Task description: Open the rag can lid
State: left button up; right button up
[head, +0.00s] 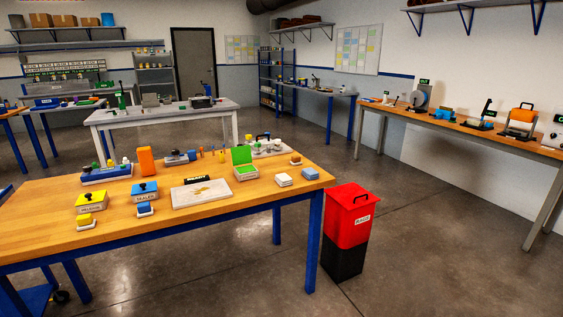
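The rag can (346,232) stands on the floor beside the right end of the wooden table. Its upper part is red with a white label, and its lower part is black. Neither of my grippers shows in the head view.
The wooden table (130,250) with blue legs holds several boxes, a white board (201,194), a green-topped box (244,168) and small blocks. A long bench (455,130) runs along the right wall. The concrete floor (430,240) right of the can is clear.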

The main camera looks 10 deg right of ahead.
aim_at(351, 196)
jog(key=z, duration=0.65)
jog(key=i, duration=2.05)
jog(key=z, duration=0.8)
